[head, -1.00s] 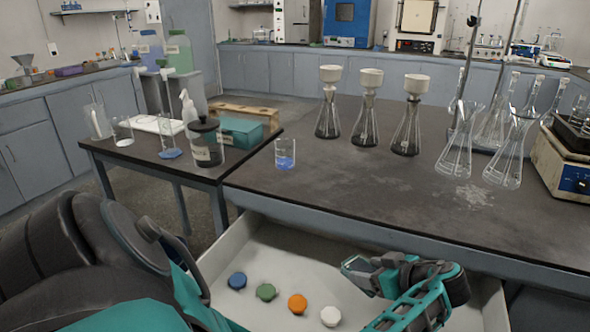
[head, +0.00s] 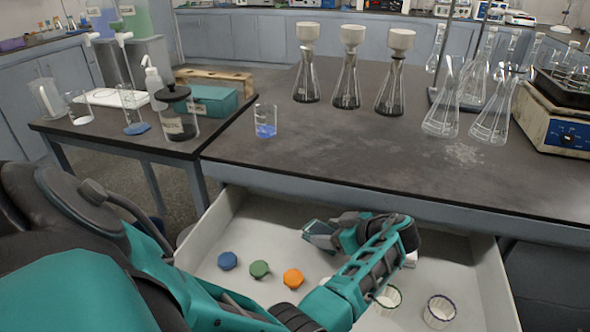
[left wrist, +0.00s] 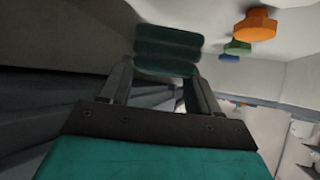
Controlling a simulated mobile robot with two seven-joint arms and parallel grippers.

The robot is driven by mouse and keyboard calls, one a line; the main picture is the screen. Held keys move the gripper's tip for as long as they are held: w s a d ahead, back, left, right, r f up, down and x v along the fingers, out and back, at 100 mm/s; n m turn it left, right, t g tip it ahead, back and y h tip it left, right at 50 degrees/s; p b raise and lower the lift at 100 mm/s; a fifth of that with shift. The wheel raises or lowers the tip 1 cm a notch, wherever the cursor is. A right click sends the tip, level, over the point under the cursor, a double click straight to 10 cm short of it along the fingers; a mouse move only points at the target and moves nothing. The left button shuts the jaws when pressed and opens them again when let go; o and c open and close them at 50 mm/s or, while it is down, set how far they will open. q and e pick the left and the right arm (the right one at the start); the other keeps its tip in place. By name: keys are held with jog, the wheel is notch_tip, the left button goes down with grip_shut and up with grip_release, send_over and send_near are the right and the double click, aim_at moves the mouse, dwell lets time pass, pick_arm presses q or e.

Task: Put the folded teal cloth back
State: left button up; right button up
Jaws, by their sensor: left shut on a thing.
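The folded teal cloth (left wrist: 168,48) shows as a dark teal, layered pad at the fingertips in the left wrist view. My left gripper (left wrist: 160,82) is shut on it. In the head view the left gripper (head: 328,230) is over the open drawer (head: 206,240), near its back wall under the bench edge. The cloth there is small and partly covered by the fingers. I cannot tell whether it touches the drawer. My right gripper is not in view.
The drawer holds a blue stopper (head: 227,261), a green stopper (head: 259,269), an orange stopper (head: 293,278) and two small round cups (head: 440,308). A beaker with blue contents (head: 265,121) and several flasks stand on the bench. A teal box (head: 210,101) is on the side table.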

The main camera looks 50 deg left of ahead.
pick_arm(q)
jog(key=x, duration=0.7)
jog(key=shift+a+r+b, duration=0.15)
jog(key=shift+a+b, duration=0.25)
jog(key=shift+a, duration=0.15)
jog(key=b+x, duration=0.1)
jog(key=x, duration=0.3)
jog(key=shift+f, duration=0.35)
jog(key=o, duration=1.2)
jog(key=shift+r, duration=0.1)
jog(key=shift+c, duration=0.2)
